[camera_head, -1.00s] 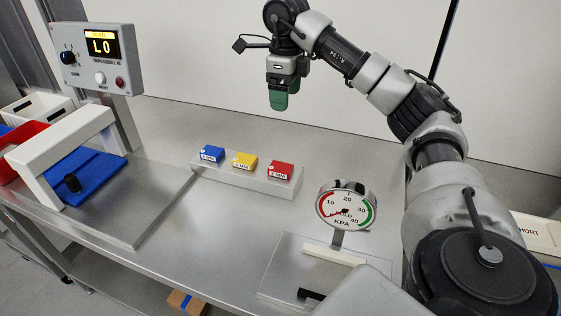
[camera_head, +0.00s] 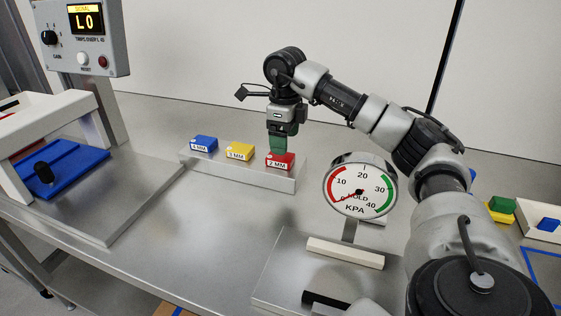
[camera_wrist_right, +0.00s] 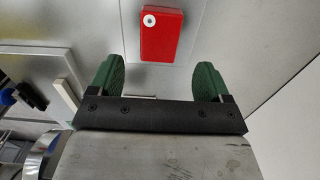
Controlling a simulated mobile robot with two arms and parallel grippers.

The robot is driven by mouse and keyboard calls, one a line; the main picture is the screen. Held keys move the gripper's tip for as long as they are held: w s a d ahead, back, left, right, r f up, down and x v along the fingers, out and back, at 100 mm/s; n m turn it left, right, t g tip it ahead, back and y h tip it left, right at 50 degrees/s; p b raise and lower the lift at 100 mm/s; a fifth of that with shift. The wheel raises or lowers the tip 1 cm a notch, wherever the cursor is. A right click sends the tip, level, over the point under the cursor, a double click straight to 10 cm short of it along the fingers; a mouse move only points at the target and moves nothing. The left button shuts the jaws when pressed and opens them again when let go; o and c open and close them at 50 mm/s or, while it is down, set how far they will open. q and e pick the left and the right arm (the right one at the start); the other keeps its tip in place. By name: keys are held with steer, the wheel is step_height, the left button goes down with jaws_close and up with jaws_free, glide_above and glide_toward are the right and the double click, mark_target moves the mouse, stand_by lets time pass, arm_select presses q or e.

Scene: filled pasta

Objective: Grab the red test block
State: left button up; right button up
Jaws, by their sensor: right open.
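The red test block (camera_head: 280,162), labelled 2 MM, sits at the right end of a low metal stand (camera_head: 240,173). A yellow block (camera_head: 240,150) and a blue block (camera_head: 204,143) stand to its left on the same stand. My right gripper (camera_head: 277,148) points down just above or behind the red block in the head view. In the right wrist view the green fingers (camera_wrist_right: 162,80) are wide apart and empty. The red block (camera_wrist_right: 162,35) lies beyond the fingertips there, roughly centred between them. My left gripper is not in view.
A round KPA gauge (camera_head: 360,187) stands to the right of the block stand, close to my right arm. A control box (camera_head: 80,38) reading L0 and a white frame over a blue plate (camera_head: 65,172) are at left. Coloured blocks and a white bin (camera_head: 540,225) are at far right.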

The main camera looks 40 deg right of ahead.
mark_target(280, 159)
step_height(280, 159, down, 5)
steer(key=shift+s+f, duration=0.1)
steer(key=shift+f, duration=0.1)
steer(key=c, duration=1)
steer(key=shift+r, duration=0.15)
